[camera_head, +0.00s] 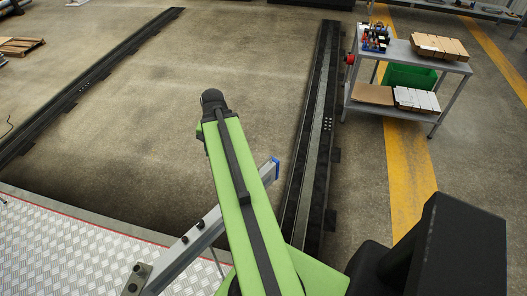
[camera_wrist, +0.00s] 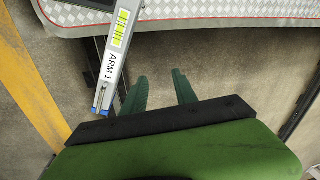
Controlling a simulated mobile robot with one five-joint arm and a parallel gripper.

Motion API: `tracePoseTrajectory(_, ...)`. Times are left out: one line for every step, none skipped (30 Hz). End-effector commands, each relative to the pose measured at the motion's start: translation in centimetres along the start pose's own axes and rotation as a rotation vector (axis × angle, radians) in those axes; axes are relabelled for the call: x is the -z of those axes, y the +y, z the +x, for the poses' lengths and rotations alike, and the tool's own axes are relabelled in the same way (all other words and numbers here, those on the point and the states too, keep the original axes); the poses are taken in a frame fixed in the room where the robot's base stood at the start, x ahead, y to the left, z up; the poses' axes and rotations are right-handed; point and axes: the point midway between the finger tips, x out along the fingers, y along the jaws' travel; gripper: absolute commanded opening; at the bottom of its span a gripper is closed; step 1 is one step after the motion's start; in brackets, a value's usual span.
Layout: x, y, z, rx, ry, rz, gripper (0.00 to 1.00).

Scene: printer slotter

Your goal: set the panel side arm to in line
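The panel side arm is a grey metal bar (camera_head: 183,249) running diagonally from the lower left, partly hidden behind my green arm, to a blue end cap (camera_head: 275,167). In the wrist view the bar (camera_wrist: 116,58) carries the label "ARM 1" and a yellow-green sticker, with its blue-tipped end (camera_wrist: 99,103) near the left of my gripper. My gripper (camera_wrist: 160,74) has two green fingers spread apart with only floor visible between them. It is to the right of the bar, with a small apparent gap to the left finger. The head view does not show the fingers.
A chequered metal platform (camera_head: 80,245) with a red edge line lies at lower left; its edge (camera_wrist: 235,15) tops the wrist view. Dark floor rails (camera_head: 318,120) run lengthwise. A grey cart (camera_head: 455,68) with boxes and a green bin stands at upper right. The floor between the rails is clear.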

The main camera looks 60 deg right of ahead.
Motion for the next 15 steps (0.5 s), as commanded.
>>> tracePoseTrajectory(2.1,4.2,-2.2,0.012,0.015,0.132,0.34)
tracePoseTrajectory(2.9,6.4,-2.9,0.018,0.023,0.204,0.34)
tracePoseTrajectory(3.9,9.2,-3.7,0.027,0.032,0.291,0.34)
tracePoseTrajectory(4.4,11.1,-4.3,0.033,0.039,0.35,0.34)
tracePoseTrajectory(4.9,12.8,-4.8,0.039,0.046,0.404,0.34)
tracePoseTrajectory(5.3,14.9,-5.3,0.046,0.054,0.468,0.34)
tracePoseTrajectory(5.6,16.2,-5.7,0.05,0.059,0.507,0.34)
tracePoseTrajectory(5.7,17.3,-6.0,0.054,0.064,0.541,0.34)
tracePoseTrajectory(5.9,18.5,-6.3,0.058,0.068,0.576,0.34)
tracePoseTrajectory(6.0,19.2,-6.4,0.06,0.071,0.597,0.34)
tracePoseTrajectory(6.0,19.7,-6.5,0.062,0.073,0.612,0.34)
tracePoseTrajectory(6.1,20.1,-6.6,0.064,0.075,0.626,0.34)
tracePoseTrajectory(6.1,20.3,-6.6,0.065,0.075,0.631,0.34)
tracePoseTrajectory(6.1,20.4,-6.6,0.065,0.076,0.633,0.34)
tracePoseTrajectory(6.1,20.4,-6.5,0.065,0.076,0.634,0.34)
